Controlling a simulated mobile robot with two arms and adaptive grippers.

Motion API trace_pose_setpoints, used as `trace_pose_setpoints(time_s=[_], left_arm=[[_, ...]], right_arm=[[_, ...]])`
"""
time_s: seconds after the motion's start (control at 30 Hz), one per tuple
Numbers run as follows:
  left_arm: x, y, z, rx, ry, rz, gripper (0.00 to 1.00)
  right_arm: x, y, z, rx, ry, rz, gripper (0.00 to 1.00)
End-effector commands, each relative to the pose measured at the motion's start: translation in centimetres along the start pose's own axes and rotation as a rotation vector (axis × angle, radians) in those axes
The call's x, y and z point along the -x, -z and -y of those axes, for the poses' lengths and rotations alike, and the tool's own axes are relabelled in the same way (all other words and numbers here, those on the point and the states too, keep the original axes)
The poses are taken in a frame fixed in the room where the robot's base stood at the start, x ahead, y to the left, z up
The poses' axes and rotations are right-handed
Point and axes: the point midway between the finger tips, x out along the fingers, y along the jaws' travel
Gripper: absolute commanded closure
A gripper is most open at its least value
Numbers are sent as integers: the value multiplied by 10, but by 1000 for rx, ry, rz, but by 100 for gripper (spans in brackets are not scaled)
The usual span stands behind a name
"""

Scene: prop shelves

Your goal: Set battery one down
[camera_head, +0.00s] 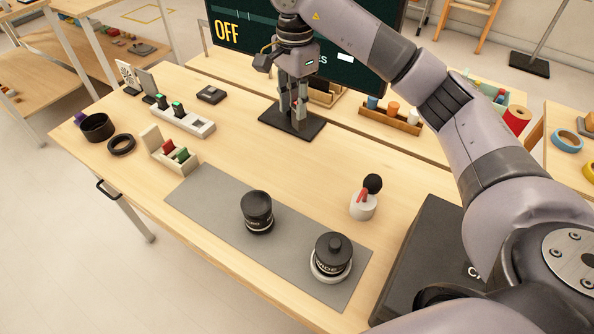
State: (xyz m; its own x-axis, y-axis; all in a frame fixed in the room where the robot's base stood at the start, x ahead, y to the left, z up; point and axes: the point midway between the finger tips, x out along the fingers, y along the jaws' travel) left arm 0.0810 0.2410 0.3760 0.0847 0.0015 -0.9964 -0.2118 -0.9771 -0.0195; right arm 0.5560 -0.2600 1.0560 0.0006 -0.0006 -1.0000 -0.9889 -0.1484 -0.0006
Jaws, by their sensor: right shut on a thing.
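My right gripper (291,108) points down over the dark stand base (308,133) in front of the screen. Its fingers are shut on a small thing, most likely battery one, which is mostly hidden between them. I cannot tell whether it touches the base. A white holder (203,128) at the left carries dark blocks with green tops. A pale holder (157,139) nearer the front has a red and a green piece in it. My left gripper is not in view.
A grey mat (205,197) bears a black lens-like cylinder (257,212) and a black-lidded jar (331,257). A white bottle (363,204) and a black case (425,262) stand at right. A wooden tray (391,119) lies behind. The table's middle is clear.

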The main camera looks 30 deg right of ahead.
Motion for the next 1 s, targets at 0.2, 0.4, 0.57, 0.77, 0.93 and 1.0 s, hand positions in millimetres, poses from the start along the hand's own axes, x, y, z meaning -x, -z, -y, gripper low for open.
trace_pose_setpoints(time_s=[0.2, 0.4, 0.57, 0.77, 0.93, 1.0], left_arm=[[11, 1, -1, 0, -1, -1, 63], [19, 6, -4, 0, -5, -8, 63], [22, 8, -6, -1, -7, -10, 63], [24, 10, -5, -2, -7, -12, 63], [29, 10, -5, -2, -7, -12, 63], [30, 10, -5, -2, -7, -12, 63]], right_arm=[[-59, 0, -2, 2, -8, 0, 100], [-108, -1, -1, 3, -5, 2, 100], [-130, -1, 0, 4, -2, 1, 100], [-145, 0, -1, 5, -3, 1, 100], [-170, -1, -1, 4, -3, 1, 100], [-177, -1, -1, 5, -2, 1, 100]])
